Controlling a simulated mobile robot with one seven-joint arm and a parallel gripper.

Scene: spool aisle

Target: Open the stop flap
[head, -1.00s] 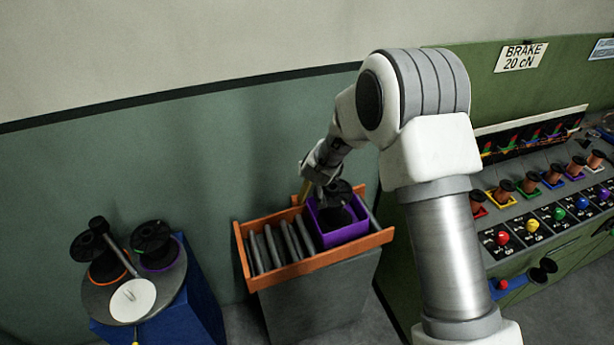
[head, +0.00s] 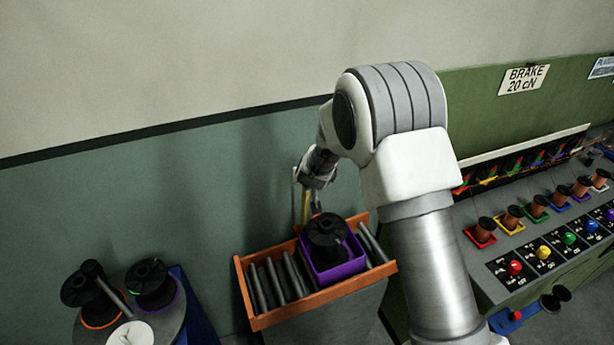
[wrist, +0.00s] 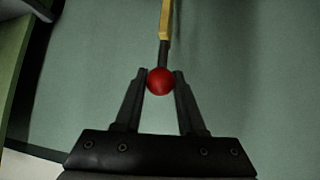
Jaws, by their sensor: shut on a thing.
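My gripper (wrist: 160,78) is shut on a red ball knob (wrist: 160,83) in the wrist view. The knob sits on a short dark stem at the end of a yellow bar (wrist: 166,20), which looks like part of the stop flap. In the head view the yellow bar (head: 304,205) stands about upright at the back of the orange-edged roller tray (head: 325,289). My gripper (head: 317,182) is beside the bar's upper part. The knob and fingertips cannot be made out in the head view.
A purple bin (head: 341,271) holding a black spool (head: 328,238) sits on the tray's dark rollers, just in front of the bar. A round table (head: 165,325) with black spools is at left.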

